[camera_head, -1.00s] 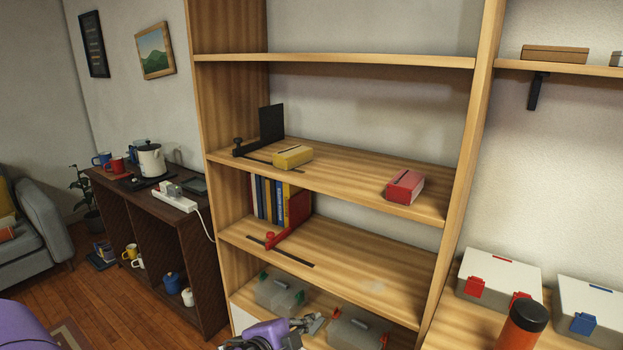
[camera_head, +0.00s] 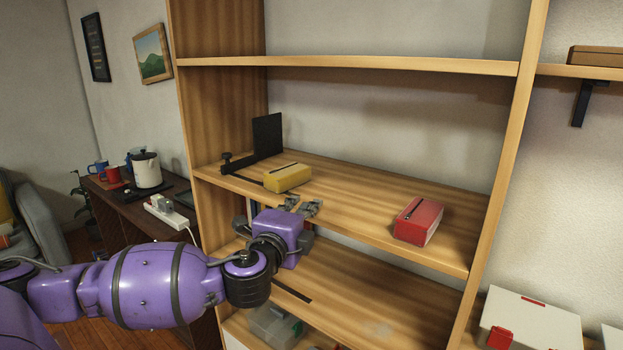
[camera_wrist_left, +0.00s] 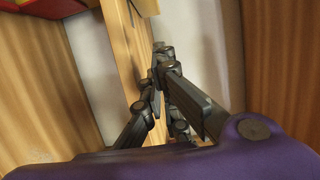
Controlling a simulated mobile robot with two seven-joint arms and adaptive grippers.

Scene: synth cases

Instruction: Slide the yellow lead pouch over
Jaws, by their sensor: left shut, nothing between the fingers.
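The yellow lead pouch (camera_head: 288,178) lies on the upper of the two open shelves, near its left part. A black upright plate (camera_head: 268,136) on a slide stands behind and left of it. A red pouch (camera_head: 418,219) lies farther right on the same shelf. My left gripper (camera_head: 304,206) is shut and empty at the shelf's front edge, just right of and below the yellow pouch, apart from it. In the left wrist view the closed fingers (camera_wrist_left: 152,92) point along the wooden shelf edge; a bit of yellow shows at the top. My right gripper is not in view.
The shelf board (camera_head: 350,202) between the yellow and red pouches is bare. The lower shelf (camera_head: 360,285) is partly hidden by my left arm. A dark cabinet with a white pot (camera_head: 146,169) stands left. White cases (camera_head: 528,322) stand at lower right.

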